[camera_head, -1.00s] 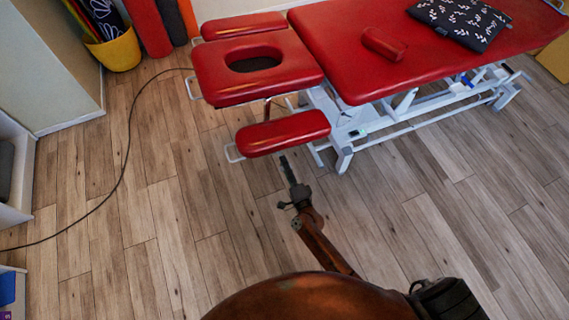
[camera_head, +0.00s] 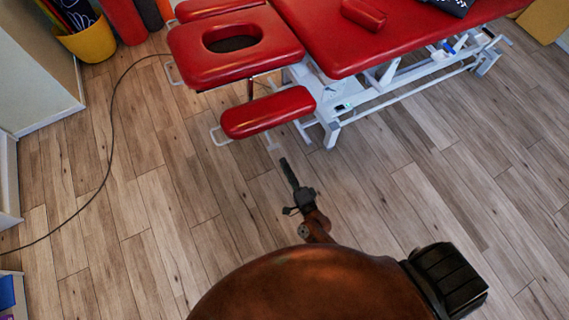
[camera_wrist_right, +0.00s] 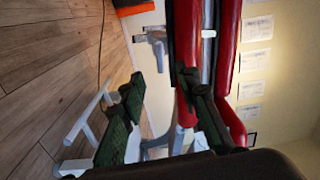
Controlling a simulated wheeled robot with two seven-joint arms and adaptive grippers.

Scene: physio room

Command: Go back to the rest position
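My right gripper (camera_head: 284,163) is in front of my brown body in the head view, over the wooden floor. My left gripper is in neither view.
The red treatment couch (camera_head: 330,62) on a white frame fills the top, with its padded armrest (camera_head: 268,112) nearest me. A cable (camera_head: 112,135) runs along the floor at left. A yellow bucket (camera_head: 90,42) stands at upper left. Floor (camera_head: 440,185) at right is clear.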

